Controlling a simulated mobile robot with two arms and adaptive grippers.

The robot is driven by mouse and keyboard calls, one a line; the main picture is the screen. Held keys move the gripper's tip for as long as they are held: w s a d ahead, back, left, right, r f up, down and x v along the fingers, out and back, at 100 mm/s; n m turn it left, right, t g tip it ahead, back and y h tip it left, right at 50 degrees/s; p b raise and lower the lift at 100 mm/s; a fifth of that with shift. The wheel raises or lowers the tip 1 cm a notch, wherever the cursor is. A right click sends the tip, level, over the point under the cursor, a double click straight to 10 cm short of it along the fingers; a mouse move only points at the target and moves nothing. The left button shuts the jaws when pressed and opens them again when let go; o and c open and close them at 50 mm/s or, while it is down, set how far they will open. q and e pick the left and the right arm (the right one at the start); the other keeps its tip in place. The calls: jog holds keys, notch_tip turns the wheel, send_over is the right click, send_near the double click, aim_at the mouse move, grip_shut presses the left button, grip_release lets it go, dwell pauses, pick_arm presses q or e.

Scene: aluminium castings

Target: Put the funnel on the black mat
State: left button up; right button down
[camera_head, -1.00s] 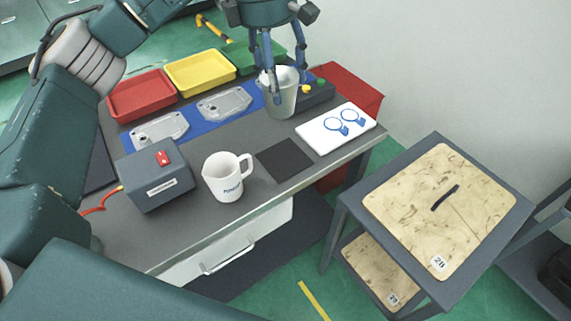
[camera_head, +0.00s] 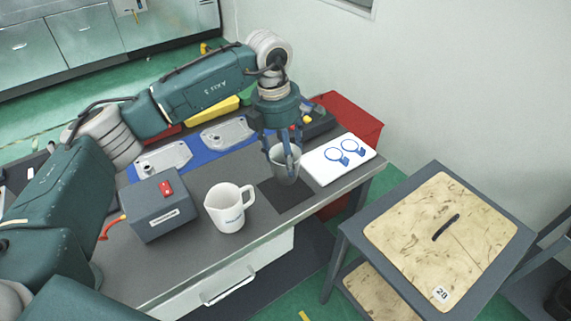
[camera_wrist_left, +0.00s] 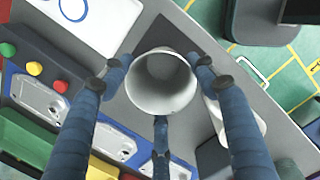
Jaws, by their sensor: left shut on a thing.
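The funnel (camera_head: 286,172), which looks like a white, tapered cup with a round open top, is held upright by my left gripper (camera_head: 284,160). In the left wrist view the blue fingers of my left gripper (camera_wrist_left: 160,78) are around the rim of the funnel (camera_wrist_left: 162,88). The black mat (camera_head: 286,198) lies flat on the grey table, and the funnel overlaps its back part in the head view. I cannot tell whether the funnel's base touches the mat. My right gripper is not in view.
A white jug (camera_head: 229,210) stands left of the mat, beside a grey box with a red switch (camera_head: 158,207). A white board with blue rings (camera_head: 338,158) lies right of the mat. Castings (camera_head: 228,133) rest on a blue mat behind. The table's front edge is near.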

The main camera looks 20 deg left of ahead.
pick_arm(q)
notch_tip(320, 180, down, 4)
jog(key=shift+f+p, duration=0.25)
jog(key=shift+p, duration=0.25)
jog(key=shift+f, duration=0.25)
jog(key=o, duration=1.2)
jog(key=shift+o, duration=0.2)
jog(key=shift+r, duration=0.55)
notch_tip(320, 180, up, 11)
jog(key=a+b, duration=0.1)
jog(key=b, duration=0.2)
jog(key=shift+s, duration=0.4)
jog(key=shift+a, duration=0.1)
